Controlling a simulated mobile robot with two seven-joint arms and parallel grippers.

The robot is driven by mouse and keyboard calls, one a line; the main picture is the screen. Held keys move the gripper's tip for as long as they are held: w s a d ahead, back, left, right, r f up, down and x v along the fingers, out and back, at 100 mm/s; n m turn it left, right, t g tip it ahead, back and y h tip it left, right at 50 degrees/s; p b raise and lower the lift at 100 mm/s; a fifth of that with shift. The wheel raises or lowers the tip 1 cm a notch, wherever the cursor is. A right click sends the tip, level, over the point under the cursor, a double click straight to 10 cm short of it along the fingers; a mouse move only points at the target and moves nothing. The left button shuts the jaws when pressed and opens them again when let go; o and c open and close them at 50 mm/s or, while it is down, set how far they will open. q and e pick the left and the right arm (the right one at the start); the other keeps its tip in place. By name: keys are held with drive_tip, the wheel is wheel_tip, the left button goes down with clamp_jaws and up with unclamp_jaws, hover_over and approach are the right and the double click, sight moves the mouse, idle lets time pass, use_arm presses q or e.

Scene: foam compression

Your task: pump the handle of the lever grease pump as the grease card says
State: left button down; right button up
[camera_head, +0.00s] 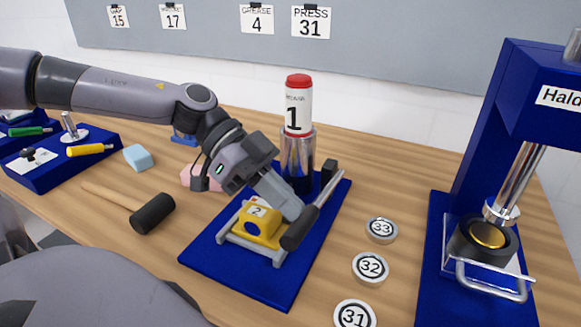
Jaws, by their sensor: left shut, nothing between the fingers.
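The lever grease pump stands on a blue base plate (238,283): a silver cylinder (297,155) with a white, red-capped cartridge (298,105) marked 1. Its lever (329,189) slopes down toward me and ends in a black handle grip (298,230), low beside a yellow block (257,224) marked 2 in a grey cradle. My left gripper (291,208) is shut and empty, pointing down just above and left of the grip; I cannot tell whether it touches. The grease card (257,18) on the wall board reads 4. My right gripper is out of view.
Discs marked 33 (380,229), 32 (370,267) and 31 (354,315) lie right of the pump. A blue press (480,130) stands at the right. A black-headed mallet (153,213) and a light blue block (137,157) lie left. A press card (311,22) reads 31.

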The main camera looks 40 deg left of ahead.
use_arm(q)
drive_tip(key=f, duration=0.2)
drive_tip(key=s+f+m+t, duration=0.1)
drive_tip(key=shift+s+d+f+y+b, duration=0.1)
drive_tip(key=shift+f+y+b, duration=0.2)
drive_tip(key=shift+f, duration=0.2)
drive_tip(key=s+a+r+p, duration=0.1)
drive_tip(key=a+r+p, duration=0.4)
drive_tip(key=a+r, duration=0.4)
drive_tip(key=shift+s+r, duration=0.15)
drive_tip(key=shift+r, duration=0.6)
drive_tip(key=shift+r, duration=0.1)
idle(0.7)
